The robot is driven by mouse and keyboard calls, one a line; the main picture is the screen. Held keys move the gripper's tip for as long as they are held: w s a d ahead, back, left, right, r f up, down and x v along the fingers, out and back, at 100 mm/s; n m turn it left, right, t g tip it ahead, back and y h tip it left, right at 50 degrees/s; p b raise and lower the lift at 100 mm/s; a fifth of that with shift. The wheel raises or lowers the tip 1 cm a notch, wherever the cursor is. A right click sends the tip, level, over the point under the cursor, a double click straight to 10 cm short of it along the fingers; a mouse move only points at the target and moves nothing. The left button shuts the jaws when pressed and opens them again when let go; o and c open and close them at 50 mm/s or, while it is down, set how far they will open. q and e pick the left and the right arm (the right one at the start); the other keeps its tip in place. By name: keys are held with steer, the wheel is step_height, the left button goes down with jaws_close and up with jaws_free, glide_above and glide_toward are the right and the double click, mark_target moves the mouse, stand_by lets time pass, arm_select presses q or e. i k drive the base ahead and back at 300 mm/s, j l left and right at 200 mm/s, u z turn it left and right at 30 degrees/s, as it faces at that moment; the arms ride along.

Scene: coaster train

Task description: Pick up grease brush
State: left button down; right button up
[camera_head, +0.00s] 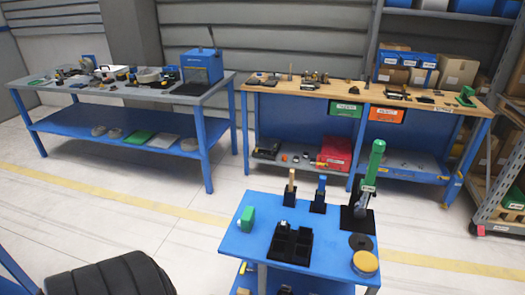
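No gripper is in view. A small blue cart (262,205) stands in the front centre. On its back edge, an upright tan-handled tool (291,183) stands in a black holder; it may be the grease brush, but its lower end is hidden. To its right, a blue-handled tool (322,185) stands upright in another black holder. I cannot tell for certain which of the two is the brush.
Cluttered workbenches (215,95) (420,102) stand behind; floor between is clear.

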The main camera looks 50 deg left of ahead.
mark_target(292, 172)
steer(key=u, duration=1.3)
